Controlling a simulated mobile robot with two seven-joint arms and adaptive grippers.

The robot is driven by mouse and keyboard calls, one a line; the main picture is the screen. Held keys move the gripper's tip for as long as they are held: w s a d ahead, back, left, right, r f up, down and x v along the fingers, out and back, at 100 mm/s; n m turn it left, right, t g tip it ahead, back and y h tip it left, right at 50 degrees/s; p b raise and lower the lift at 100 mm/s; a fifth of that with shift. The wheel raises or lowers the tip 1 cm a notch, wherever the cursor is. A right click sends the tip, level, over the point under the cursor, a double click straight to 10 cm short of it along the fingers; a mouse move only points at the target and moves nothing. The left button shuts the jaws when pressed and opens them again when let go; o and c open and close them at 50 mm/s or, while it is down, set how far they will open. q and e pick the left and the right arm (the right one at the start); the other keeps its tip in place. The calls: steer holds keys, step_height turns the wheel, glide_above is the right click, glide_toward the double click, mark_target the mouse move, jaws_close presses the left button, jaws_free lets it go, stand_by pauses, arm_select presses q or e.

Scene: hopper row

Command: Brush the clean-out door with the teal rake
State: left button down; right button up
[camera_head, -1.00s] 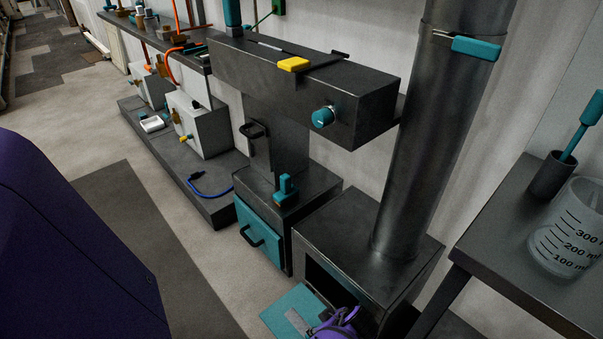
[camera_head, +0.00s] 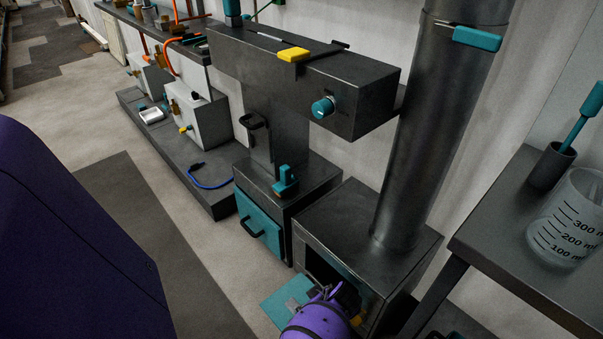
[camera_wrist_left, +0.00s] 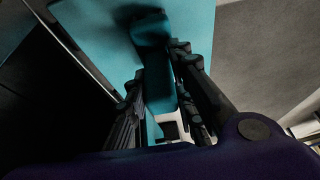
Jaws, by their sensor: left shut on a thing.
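The clean-out door is a flat teal panel (camera_head: 276,301) lying open at the front of the dark box (camera_head: 345,215), below its black opening. It fills much of the left wrist view (camera_wrist_left: 90,35). A grey patch shows on it. My left gripper (camera_wrist_left: 160,78) is shut on the teal rake (camera_wrist_left: 156,88), whose teal length runs between the fingers towards the door. I cannot tell whether the rake touches the door. In the head view my purple left arm hides most of the gripper and the rake. My right gripper is not in view.
A thick dark pipe (camera_head: 425,130) rises from the box. Left of it stands a hopper with a teal drawer (camera_head: 258,222). A table (camera_head: 520,235) at right bears a measuring beaker (camera_head: 566,225) and a dark cup (camera_head: 551,166). The floor at left is open.

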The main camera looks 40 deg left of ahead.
arm_select(q)
steer(key=shift+w+a, duration=0.2)
steer(key=shift+a, duration=2.05)
steer(key=shift+w+a, duration=0.1)
steer(key=shift+a, duration=2.2)
steer(key=shift+w+a, duration=0.15)
steer(key=shift+a, duration=1.15)
